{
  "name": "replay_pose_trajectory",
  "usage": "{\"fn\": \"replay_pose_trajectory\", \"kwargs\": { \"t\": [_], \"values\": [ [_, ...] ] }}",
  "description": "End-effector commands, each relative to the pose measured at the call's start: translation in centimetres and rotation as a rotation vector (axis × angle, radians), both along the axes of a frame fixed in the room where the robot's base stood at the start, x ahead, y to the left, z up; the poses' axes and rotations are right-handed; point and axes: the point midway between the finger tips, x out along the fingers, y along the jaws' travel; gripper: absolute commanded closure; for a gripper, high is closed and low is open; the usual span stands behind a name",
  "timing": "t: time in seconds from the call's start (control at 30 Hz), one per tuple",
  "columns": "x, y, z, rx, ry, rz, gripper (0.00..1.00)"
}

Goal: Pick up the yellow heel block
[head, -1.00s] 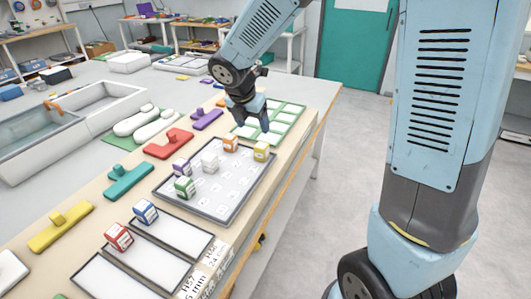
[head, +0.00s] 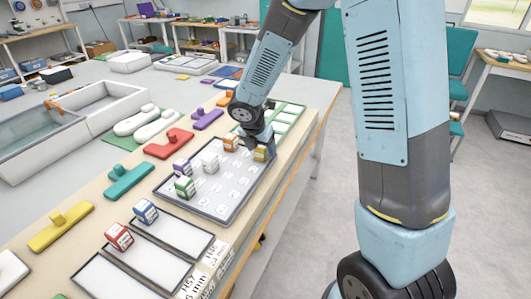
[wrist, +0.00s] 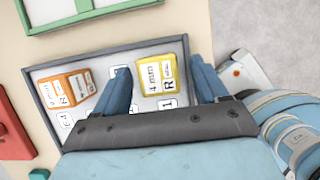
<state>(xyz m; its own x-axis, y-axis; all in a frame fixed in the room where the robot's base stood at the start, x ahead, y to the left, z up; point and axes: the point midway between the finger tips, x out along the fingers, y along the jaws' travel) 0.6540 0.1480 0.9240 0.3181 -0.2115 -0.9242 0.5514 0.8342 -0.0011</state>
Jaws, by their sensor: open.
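The yellow heel block (head: 261,154), a small cube with a white label, sits at the far right corner of the grey-rimmed tray (head: 215,216). In the wrist view the yellow block (wrist: 160,80) shows "4 mm" and "R" on its faces. My gripper (wrist: 165,82) is open, with one finger on each side of the yellow block and visible gaps between. In the head view my gripper (head: 258,148) is low over that corner and partly covers the block. I cannot tell how far down the fingertips reach.
An orange block (head: 230,144) stands close to the left of my gripper. White, purple and green (head: 185,187) blocks stand farther along the tray. A green-framed tray (head: 287,117) lies beyond. Blue (head: 145,211) and red (head: 119,236) blocks stand nearer, by two empty trays.

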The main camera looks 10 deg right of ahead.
Motion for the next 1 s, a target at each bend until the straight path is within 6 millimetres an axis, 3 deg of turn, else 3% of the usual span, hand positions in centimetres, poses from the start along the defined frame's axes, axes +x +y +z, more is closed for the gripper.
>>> {"fn": "replay_pose_trajectory", "kwargs": {
  "t": [0.13, 0.43, 1.0],
  "values": [
    [0.39, -0.27, -1.11, 0.0, 0.0, 0.0, 0.28],
    [0.47, -0.35, -1.31, 0.001, 0.0, -0.002, 0.29],
    [0.47, -0.35, -1.29, 0.001, 0.0, -0.002, 0.84]
  ]
}}
